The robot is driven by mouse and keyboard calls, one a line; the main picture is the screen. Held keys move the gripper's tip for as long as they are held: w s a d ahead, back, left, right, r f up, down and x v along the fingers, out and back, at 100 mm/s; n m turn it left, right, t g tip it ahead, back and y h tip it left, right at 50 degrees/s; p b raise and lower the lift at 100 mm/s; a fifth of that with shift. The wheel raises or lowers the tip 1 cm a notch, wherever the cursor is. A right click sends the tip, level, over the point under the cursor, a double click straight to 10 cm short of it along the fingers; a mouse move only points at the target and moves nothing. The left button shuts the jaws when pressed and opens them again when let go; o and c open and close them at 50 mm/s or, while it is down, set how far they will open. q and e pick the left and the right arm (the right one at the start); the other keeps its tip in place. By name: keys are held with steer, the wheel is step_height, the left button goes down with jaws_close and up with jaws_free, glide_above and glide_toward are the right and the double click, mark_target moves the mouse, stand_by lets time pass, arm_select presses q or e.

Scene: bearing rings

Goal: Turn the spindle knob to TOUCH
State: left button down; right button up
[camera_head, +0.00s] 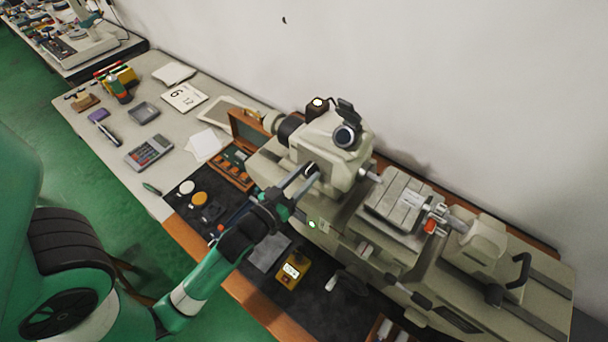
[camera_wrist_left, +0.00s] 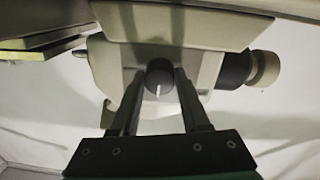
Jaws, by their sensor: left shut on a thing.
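The spindle knob (camera_wrist_left: 160,78) is a dark round knob with a white pointer line on the front of the machine's headstock (camera_head: 325,146). In the left wrist view it sits between the two fingers of my left gripper (camera_wrist_left: 158,88), which is shut on it. The pointer line runs close to vertical in that view. In the head view my left gripper (camera_head: 309,178) reaches the front of the headstock, and its fingers hide the knob. I cannot read a TOUCH mark in either view. My right gripper is not in view.
The beige machine's bed and slide (camera_head: 398,203) extend right of the headstock. A wooden box (camera_head: 233,168) of small parts stands left of it. A yellow box with a display (camera_head: 292,270) lies on the dark mat in front. A calculator (camera_head: 149,152) lies on the bench further left.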

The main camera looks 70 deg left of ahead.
arm_select(q)
steer(key=m+p, duration=0.2)
steer(key=m, duration=0.2)
steer(key=shift+r, duration=0.15)
steer(key=m+p, duration=0.1)
steer(key=m, duration=0.3)
steer(key=shift+p, duration=0.35)
steer(key=m, duration=0.4)
steer(key=shift+m+g+p, duration=0.3)
steer(key=shift+m+p, duration=0.1)
steer(key=m, duration=0.4)
steer(key=shift+m, duration=0.3)
steer(key=shift+c, duration=1.9)
jaws_free()
steer(key=shift+y, duration=0.3)
